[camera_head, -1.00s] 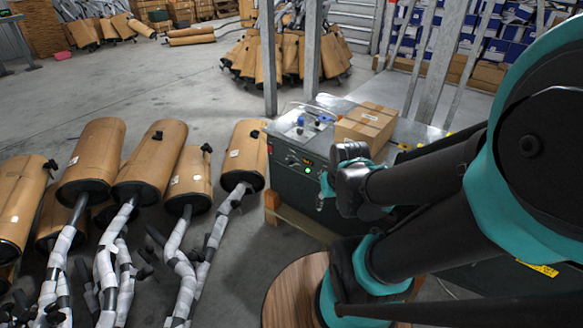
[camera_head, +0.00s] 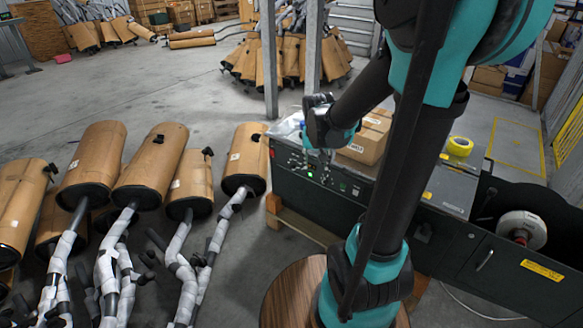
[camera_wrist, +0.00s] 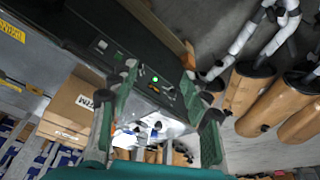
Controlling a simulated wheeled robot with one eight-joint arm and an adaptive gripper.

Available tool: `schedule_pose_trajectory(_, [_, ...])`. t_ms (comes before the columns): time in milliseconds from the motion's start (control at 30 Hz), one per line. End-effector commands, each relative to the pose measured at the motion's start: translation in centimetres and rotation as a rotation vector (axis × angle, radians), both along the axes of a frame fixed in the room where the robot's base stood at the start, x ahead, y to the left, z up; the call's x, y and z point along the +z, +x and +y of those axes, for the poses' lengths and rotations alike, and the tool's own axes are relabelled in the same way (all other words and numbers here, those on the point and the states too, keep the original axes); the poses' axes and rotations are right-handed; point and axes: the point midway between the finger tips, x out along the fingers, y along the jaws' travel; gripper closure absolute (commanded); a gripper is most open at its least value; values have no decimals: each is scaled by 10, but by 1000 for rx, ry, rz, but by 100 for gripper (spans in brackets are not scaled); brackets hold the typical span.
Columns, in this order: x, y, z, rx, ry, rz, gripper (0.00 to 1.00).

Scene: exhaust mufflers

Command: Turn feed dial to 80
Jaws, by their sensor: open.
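The dark green machine (camera_head: 285,180) has a control panel on its front face, with a lit green light (camera_head: 311,176) and a small red display. My gripper (camera_head: 308,156) is at the upper part of this panel and covers much of it. In the wrist view my gripper (camera_wrist: 157,84) is open, its two green fingers on either side of the panel, with nothing held between them. The green light (camera_wrist: 155,79) shows between the fingers. I cannot pick out the feed dial or its setting; the gripper hides that area in the head view. Contact cannot be told.
A metal post (camera_head: 269,60) rises behind the machine. Open floor lies at the back left.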

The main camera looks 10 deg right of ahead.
Motion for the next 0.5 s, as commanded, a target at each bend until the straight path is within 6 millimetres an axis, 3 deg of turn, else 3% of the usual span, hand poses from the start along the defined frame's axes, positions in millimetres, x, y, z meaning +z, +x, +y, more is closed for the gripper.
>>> schedule_pose_trajectory(33, [1,21,3,-21,-4,4,52])
schedule_pose_trajectory(267, [-7,105,16,-143,-26,17,52])
schedule_pose_trajectory(500, [-31,187,37,-275,-52,17,52])
